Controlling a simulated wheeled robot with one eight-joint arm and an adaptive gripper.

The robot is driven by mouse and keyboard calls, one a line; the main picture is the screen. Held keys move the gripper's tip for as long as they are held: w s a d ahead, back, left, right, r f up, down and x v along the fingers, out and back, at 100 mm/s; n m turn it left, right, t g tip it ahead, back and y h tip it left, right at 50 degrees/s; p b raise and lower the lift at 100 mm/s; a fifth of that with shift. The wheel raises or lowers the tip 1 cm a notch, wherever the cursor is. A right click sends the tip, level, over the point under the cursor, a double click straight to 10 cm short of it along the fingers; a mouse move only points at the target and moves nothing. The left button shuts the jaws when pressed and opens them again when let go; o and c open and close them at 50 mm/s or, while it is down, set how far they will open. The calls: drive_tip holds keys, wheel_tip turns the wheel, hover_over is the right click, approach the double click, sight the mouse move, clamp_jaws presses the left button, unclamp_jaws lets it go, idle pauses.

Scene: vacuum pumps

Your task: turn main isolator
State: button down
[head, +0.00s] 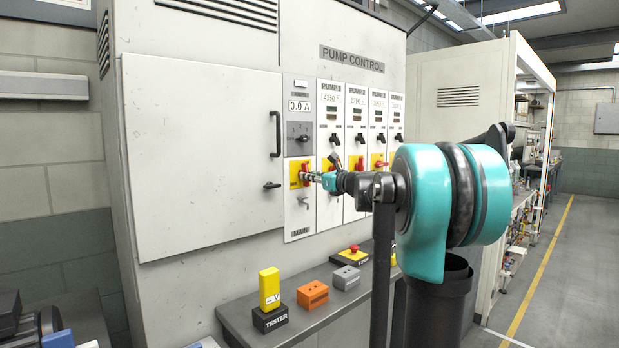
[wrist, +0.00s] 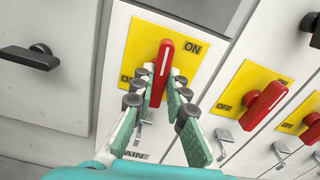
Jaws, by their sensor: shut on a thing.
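The main isolator is a red handle with a white line on a yellow plate marked ON and OFF. In the wrist view the red handle (wrist: 161,72) stands nearly upright, leaning a little right at its top, just left of the word ON. The yellow plate (wrist: 140,42) shows around it. In the head view the plate (head: 294,169) is on the lower left panel above the label MAIN. My gripper (wrist: 159,88) has its fingers on both sides of the handle's lower part and is shut on it. In the head view my gripper (head: 313,177) reaches the handle from the right.
More red handles on yellow plates, such as the neighbour (wrist: 264,105), sit close to the right. A black door handle (head: 275,134) and latch (head: 271,186) are to the left. Below, a shelf (head: 240,317) holds a yellow tester (head: 269,289) and orange block (head: 312,295).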

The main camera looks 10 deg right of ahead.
drive_tip(key=c, duration=2)
unclamp_jaws()
drive_tip(key=shift+m, duration=0.7)
drive_tip(key=o, duration=0.5)
drive_tip(key=shift+v, duration=1)
drive_tip(key=v, duration=0.6)
